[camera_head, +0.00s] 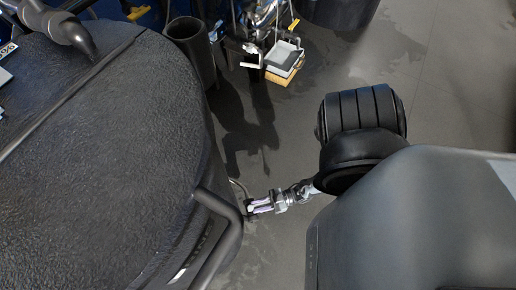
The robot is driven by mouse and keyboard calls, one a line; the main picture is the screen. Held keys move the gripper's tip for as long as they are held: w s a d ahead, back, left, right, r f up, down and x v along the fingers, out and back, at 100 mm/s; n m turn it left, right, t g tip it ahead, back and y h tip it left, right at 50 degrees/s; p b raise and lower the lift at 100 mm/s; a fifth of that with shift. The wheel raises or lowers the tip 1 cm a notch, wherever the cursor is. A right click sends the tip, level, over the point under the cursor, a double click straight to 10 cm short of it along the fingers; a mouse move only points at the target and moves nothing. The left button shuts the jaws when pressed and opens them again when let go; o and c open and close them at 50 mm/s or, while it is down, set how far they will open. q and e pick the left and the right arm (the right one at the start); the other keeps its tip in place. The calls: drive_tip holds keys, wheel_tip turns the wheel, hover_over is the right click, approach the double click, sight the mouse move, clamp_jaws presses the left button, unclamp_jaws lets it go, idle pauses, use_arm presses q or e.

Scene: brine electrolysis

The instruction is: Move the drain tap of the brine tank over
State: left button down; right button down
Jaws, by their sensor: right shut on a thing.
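The large dark brine tank (110,140) fills the left side of the view, its textured top towards me. My right arm comes in from the right, and my right gripper (257,206) is at the tank's lower right side, beside a dark pipe rail. The gripper is shut on the drain tap, which is small here and mostly hidden by the fingers and the tank's edge; I cannot tell its angle. My left gripper is not in view.
A dark rail (231,235) curves along the tank's side close to my right gripper. A dark upright pipe (191,50) stands behind the tank. A small stand with a yellow-edged block (284,60) is at the top middle. Grey floor (285,135) is open between.

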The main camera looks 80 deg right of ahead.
drive_tip(key=shift+s+d+f, duration=0.1)
drive_tip(key=shift+f, duration=0.2)
drive_tip(key=c, duration=1.1)
unclamp_jaws()
drive_tip(key=shift+o, duration=0.9)
drive_tip(key=shift+d, duration=0.15)
drive_tip(key=shift+a+r, duration=0.1)
drive_tip(key=shift+a, duration=0.2)
drive_tip(key=v, duration=1.1)
drive_tip(key=shift+d, duration=0.2)
